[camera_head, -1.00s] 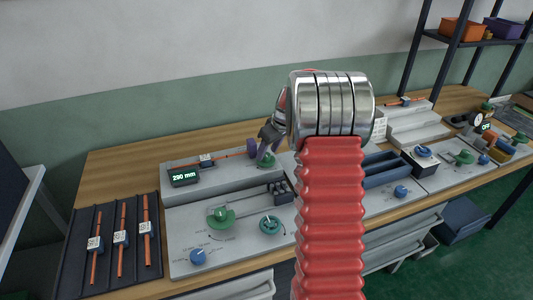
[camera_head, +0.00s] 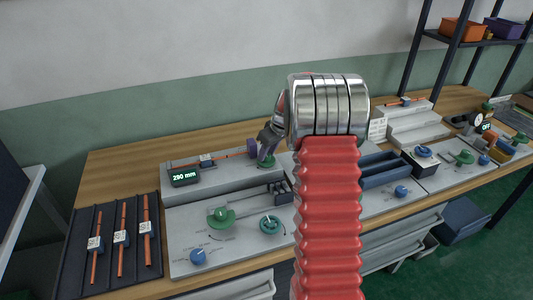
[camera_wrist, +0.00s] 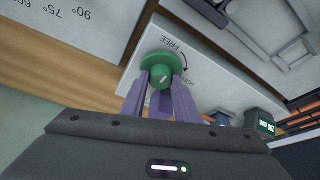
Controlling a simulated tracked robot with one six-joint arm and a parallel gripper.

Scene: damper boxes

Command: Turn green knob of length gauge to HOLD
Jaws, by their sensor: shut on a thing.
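The knob's pointer direction is hard to tell.
A lower panel (camera_head: 185,232) in front carries other green knobs (camera_head: 221,217) and a blue knob (camera_head: 198,257). A black tray (camera_head: 90,265) with several orange rods is at left. A blue bin (camera_head: 385,168) is right of my arm. The wood bench behind the gauge is clear.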

